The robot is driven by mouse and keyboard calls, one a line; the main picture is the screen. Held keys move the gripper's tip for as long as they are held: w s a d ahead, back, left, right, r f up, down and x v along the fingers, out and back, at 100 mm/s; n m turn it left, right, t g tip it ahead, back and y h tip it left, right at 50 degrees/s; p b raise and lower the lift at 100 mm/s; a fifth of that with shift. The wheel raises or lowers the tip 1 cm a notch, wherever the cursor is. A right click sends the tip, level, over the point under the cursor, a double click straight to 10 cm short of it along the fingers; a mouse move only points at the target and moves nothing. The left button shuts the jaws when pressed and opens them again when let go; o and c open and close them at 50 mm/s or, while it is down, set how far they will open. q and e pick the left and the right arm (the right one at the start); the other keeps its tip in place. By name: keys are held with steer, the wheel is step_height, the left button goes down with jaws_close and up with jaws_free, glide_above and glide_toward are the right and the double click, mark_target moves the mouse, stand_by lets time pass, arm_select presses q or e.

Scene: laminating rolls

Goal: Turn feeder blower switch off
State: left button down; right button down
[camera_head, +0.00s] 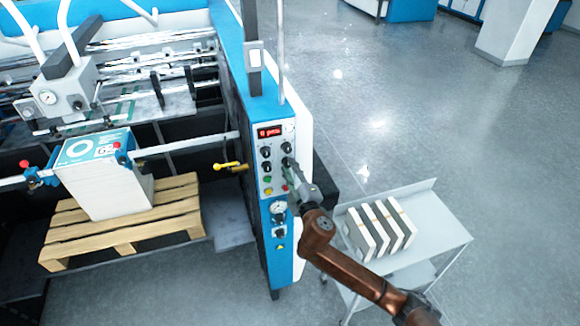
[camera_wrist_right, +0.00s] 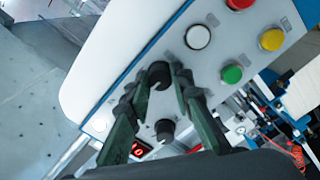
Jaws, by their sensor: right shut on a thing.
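The control panel (camera_head: 270,175) is on the blue-and-white end column of the machine. It has black rotary switches, coloured buttons and a red display. My right gripper (camera_head: 291,172) is at the right side of the panel and partly covers its controls. In the right wrist view, the fingers of my right gripper (camera_wrist_right: 160,84) are on either side of a black rotary switch (camera_wrist_right: 159,72), shut on it. Its label cannot be read, and its pointer position is not clear. A second black switch (camera_wrist_right: 165,129) lies nearer the red display (camera_wrist_right: 141,150). My left gripper is not in view.
White, green, yellow and red buttons sit beside the gripped switch; the green button (camera_wrist_right: 232,74) is close by. A yellow lever (camera_head: 230,167) sticks out left of the panel. A grey trolley (camera_head: 440,222) with several white blocks stands at the right, below my arm.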

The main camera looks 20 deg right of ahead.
steer(key=shift+n, duration=0.3)
steer(key=c, duration=1.7)
jaws_free()
steer(key=s, duration=1.2)
steer(key=shift+d, duration=0.2)
